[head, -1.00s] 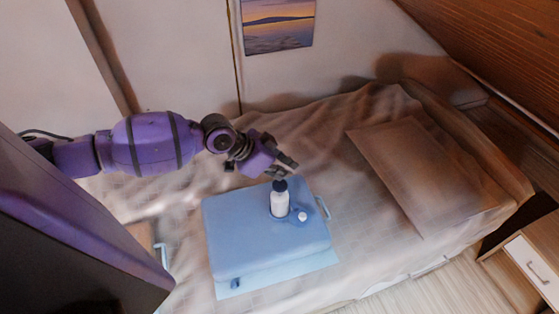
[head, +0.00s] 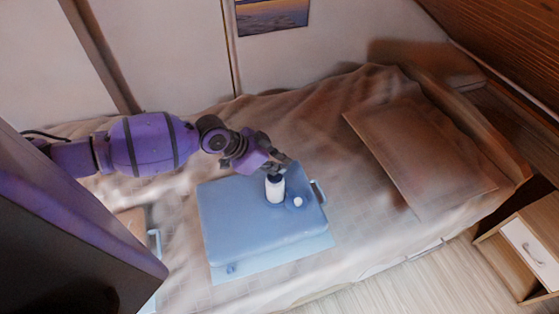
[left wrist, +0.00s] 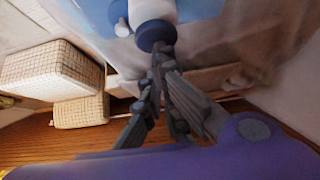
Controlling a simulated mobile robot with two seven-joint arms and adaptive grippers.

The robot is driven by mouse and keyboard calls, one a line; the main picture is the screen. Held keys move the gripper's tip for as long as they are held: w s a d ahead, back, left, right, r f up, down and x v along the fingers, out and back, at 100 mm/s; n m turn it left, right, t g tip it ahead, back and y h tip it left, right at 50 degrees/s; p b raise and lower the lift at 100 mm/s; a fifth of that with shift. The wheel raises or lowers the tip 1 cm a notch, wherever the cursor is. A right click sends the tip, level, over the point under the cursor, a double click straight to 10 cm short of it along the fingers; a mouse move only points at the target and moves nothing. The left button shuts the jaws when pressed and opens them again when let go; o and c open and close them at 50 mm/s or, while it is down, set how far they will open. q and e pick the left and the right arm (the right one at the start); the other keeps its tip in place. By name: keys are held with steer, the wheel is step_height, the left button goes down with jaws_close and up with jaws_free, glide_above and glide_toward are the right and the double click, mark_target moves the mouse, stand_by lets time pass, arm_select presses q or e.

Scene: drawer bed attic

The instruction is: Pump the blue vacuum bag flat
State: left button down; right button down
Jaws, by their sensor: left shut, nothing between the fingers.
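The blue vacuum bag (head: 235,215) lies on the bed and still looks thick, with a flat pale rim at its front edge. A white pump (head: 275,190) with a dark top stands upright on its far right part. A small white cap (head: 298,202) sits beside the pump. My left gripper (head: 279,167) is shut and empty, with its fingertips right at the pump's top. In the left wrist view the closed fingertips (left wrist: 160,52) meet the dark blue knob (left wrist: 156,35) and seem to touch it. My right gripper is not in view.
The bed (head: 310,120) has a rumpled beige cover and a flat brown pillow (head: 415,150) at right. A bedside cabinet (head: 530,245) stands at front right. The left wrist view shows two checked boxes (left wrist: 50,72) over a wooden floor.

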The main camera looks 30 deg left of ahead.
arm_select(q)
steer(key=v, duration=1.2)
steer(key=shift+r, duration=0.15)
stand_by(0.4)
